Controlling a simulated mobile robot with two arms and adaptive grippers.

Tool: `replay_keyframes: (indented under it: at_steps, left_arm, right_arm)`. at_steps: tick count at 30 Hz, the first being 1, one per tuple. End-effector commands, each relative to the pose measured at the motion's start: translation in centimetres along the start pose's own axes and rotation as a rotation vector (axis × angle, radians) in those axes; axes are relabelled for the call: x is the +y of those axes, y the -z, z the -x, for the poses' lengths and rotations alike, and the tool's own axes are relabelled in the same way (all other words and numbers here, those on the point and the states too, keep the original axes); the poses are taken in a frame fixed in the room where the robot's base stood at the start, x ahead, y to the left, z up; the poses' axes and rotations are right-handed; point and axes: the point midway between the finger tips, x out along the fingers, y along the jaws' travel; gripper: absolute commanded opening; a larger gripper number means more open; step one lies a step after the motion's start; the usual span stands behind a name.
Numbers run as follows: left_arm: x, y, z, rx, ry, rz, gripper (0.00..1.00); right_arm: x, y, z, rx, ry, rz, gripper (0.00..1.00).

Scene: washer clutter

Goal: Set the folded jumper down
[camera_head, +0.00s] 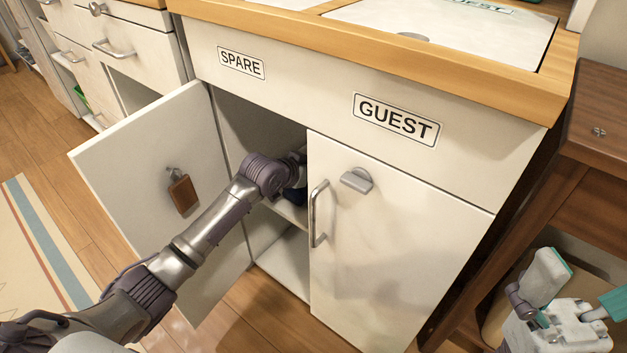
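My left arm reaches through the open left doorway of the white cabinet (360,250), at the level of its inner shelf (290,212). The end of that arm passes behind the shut right door, so the fingers of my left gripper are hidden. A small dark blue patch (296,195) shows just below the wrist, above the shelf; it may be part of the folded jumper, but too little shows to tell. My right gripper (582,282) is at the lower right, its fingers spread and empty, away from the cabinet.
The left door (150,160) stands open, with a brown tag (183,193) hanging on it. The right door (390,250) is shut and has a bar handle (316,213). Labels read SPARE (241,63) and GUEST (396,119). A brown wooden table (600,125) stands at the right.

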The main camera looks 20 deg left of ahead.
Motion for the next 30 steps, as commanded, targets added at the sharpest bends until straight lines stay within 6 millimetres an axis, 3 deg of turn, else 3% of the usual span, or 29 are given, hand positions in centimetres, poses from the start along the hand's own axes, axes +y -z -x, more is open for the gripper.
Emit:
replay_keyframes:
  at_steps: [12,13,17,30]
  left_arm:
    - [0.01,-0.17,-0.15,0.002,-0.001,0.0,0.24]
    - [0.02,-0.33,-0.2,-0.001,-0.001,0.0,0.76]
    - [0.03,-0.33,-0.2,0.0,-0.001,0.0,0.97]
    - [-0.02,-0.01,0.5,0.0,0.0,0.0,0.98]
  right_arm:
    - [0.01,-0.07,-0.2,0.005,0.003,0.001,0.99]
    - [0.0,-0.07,-0.16,0.004,0.002,0.001,0.99]
    - [0.0,-0.07,-0.15,0.004,0.003,0.001,0.99]
    - [-0.01,0.01,-0.62,0.009,0.004,0.001,0.99]
